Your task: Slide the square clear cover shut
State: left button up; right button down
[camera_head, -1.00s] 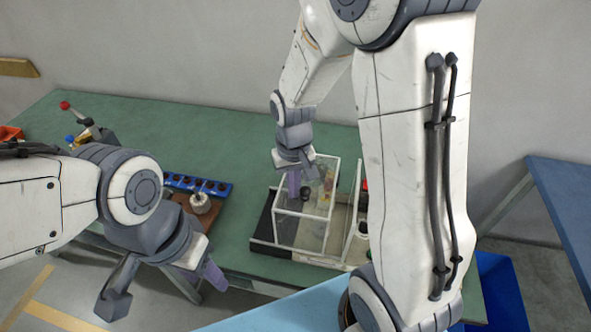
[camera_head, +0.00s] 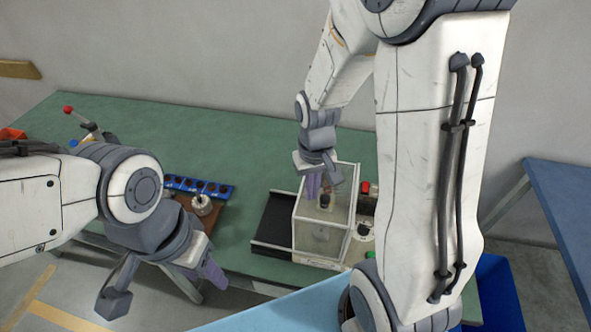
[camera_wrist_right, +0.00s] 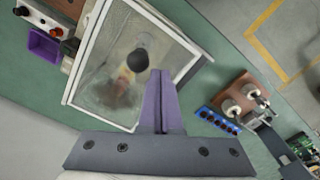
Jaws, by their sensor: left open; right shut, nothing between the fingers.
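The square clear cover (camera_head: 308,230) is a box with white edges on the machine base, and it also shows in the right wrist view (camera_wrist_right: 182,62). Through its panels a dark knob and a brownish part show dimly. My right gripper (camera_head: 318,186) is shut and empty, its purple fingers pointing down at the cover's left side. In the right wrist view the fingers (camera_wrist_right: 160,90) overlap the cover's edge; I cannot tell if they touch it. My left gripper (camera_head: 165,288) is open and empty, in front of the table's front edge, away from the cover.
A dark rail plate (camera_head: 273,220) lies bare left of the cover. The machine's control side with a red switch (camera_head: 366,187) is to the right. A blue tray (camera_head: 200,187) and a brown block with a spool (camera_head: 202,205) lie further left on the green table.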

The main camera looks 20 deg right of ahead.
jog(key=r+p, duration=0.3)
jog(key=a+r+p, duration=0.1)
jog(key=r, duration=0.1)
jog(key=shift+w+r+p, duration=0.25)
jog(key=shift+w+p, duration=0.15)
jog(key=shift+a, duration=0.1)
jog(key=s+a+f+n+y+b, duration=0.1)
jog(key=s+a+n+b, duration=0.7)
jog(key=s+a, duration=0.6)
jog(key=s+b, duration=0.2)
jog(key=shift+f+b, duration=0.15)
jog(key=shift+b, duration=0.2)
jog(key=shift+d, duration=0.15)
